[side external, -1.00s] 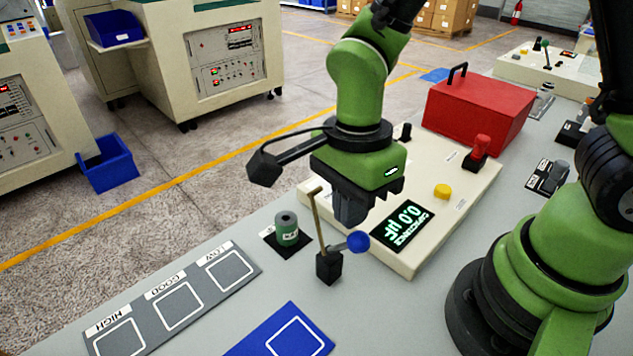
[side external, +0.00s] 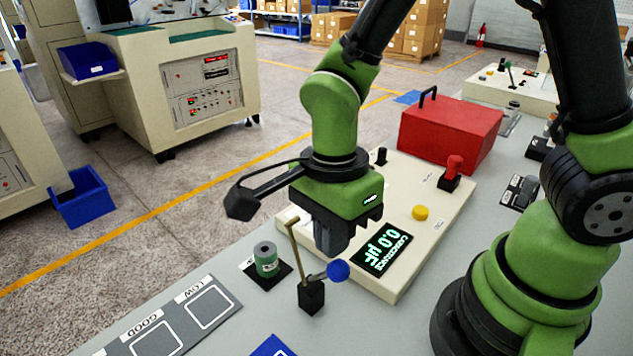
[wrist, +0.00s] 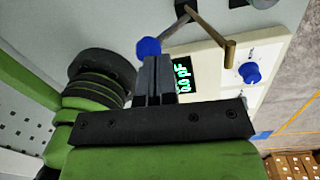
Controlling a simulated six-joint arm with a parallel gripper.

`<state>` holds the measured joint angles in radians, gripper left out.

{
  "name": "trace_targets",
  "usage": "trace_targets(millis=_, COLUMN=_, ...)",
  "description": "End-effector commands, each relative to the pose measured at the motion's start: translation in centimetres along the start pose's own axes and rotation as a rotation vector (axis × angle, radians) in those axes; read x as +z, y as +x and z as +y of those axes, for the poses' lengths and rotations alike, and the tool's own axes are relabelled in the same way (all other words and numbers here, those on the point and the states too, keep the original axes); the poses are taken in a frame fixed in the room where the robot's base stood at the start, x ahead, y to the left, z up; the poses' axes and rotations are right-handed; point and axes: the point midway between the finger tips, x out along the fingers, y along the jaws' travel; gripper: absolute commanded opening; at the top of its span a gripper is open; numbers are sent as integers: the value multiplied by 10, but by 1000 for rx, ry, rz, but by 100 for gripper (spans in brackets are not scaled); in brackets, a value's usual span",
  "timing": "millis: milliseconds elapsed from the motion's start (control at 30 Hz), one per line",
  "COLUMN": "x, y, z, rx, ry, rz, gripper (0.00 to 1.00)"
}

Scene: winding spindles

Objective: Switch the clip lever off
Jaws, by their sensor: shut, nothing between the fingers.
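The clip lever is a thin handle with a blue ball end (side external: 338,271), set on a small black block (side external: 311,297). A brass clip arm (side external: 297,250) rises tilted from the same block. My gripper (side external: 332,250) is shut and empty, pointing down just above and behind the blue ball in the side view. In the wrist view, the shut fingers (wrist: 155,65) end close to the blue ball (wrist: 148,47); whether they touch it I cannot tell. The brass arm (wrist: 210,35) shows to their right.
The cream capacitance meter (side external: 440,222) stands behind, its display (side external: 383,248) reading 0.0. A green spool (side external: 265,258) sits on a black pad left of the lever. Grey sorting plates (side external: 180,325) lie front left. A red case (side external: 450,133) stands at the back.

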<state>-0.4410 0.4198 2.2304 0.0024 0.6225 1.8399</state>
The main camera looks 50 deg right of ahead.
Motion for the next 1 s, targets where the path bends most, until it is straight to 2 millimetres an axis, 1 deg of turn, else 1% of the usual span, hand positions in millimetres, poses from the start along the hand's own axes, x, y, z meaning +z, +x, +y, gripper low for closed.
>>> trace_targets(millis=167, x=-1, y=-24, z=-24, rx=-8, ry=5, rz=-4, gripper=0)
trace_targets(millis=300, x=-2, y=-56, z=-10, rx=-10, ry=-1, rz=-4, gripper=0)
trace_targets(millis=500, x=-5, y=-94, z=6, rx=-8, ry=0, rz=-3, gripper=0)
trace_targets(millis=600, x=-5, y=-106, z=11, rx=-5, ry=0, rz=-2, gripper=0)
trace_targets(millis=767, x=-8, y=-117, z=16, rx=-12, ry=-17, rz=-8, gripper=0)
trace_targets(millis=867, x=-15, y=-125, z=18, rx=-55, ry=-111, rz=-37, gripper=0)
trace_targets(millis=967, x=-29, y=-138, z=25, rx=-152, ry=-297, rz=-75, gripper=0)
trace_targets(millis=1000, x=-36, y=-143, z=28, rx=-205, ry=-391, rz=-83, gripper=0)
